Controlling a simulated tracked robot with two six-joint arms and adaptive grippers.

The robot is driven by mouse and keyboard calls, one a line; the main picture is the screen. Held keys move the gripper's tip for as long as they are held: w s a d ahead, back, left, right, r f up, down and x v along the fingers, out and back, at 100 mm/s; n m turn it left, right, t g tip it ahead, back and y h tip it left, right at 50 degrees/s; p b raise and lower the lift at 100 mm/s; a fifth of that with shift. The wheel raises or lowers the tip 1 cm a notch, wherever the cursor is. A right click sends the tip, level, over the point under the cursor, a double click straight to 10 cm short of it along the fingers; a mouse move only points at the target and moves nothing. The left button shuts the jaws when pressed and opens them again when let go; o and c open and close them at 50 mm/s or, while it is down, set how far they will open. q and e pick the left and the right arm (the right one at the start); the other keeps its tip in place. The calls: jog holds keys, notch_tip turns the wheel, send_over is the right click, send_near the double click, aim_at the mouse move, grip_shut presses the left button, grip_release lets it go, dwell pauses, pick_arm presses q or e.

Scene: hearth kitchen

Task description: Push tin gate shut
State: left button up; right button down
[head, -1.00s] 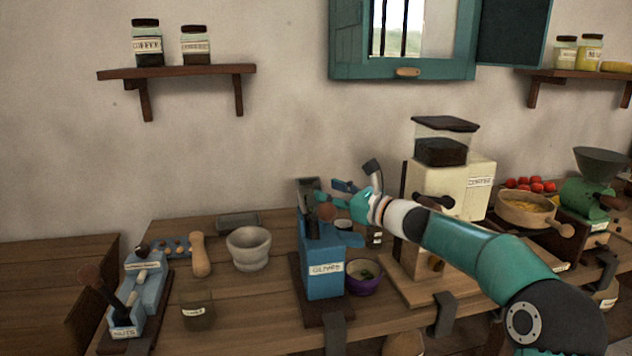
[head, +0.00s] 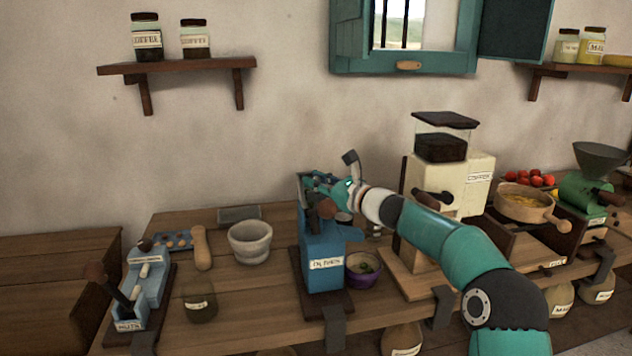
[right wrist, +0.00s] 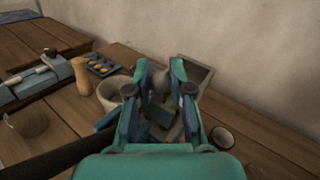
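A blue machine (head: 322,250) with a white label stands clamped at the front of the wooden table, with a wooden-knobbed lever by its upper part. I cannot single out the tin gate; the top of the machine is partly hidden by my gripper. My right gripper (head: 322,181) is at the top of the machine, reaching in from the right. In the right wrist view its two teal fingers (right wrist: 160,76) are spread apart, with grey and blue parts visible between and below them. Whether they touch the machine I cannot tell. My left gripper is not in view.
A purple bowl (head: 362,268) stands close right of the machine, and a cream coffee grinder (head: 466,180) farther right. A stone mortar (head: 250,243), wooden pestle (head: 201,248) and blue pitter (head: 146,278) stand left. Table between mortar and machine is mostly clear.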

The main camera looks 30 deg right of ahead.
aim_at(318, 193)
jog(key=shift+f, duration=0.1)
notch_tip(318, 193, down, 3)
jog(key=b, duration=0.3)
dwell(0.3)
jog(key=c, duration=1)
grip_release()
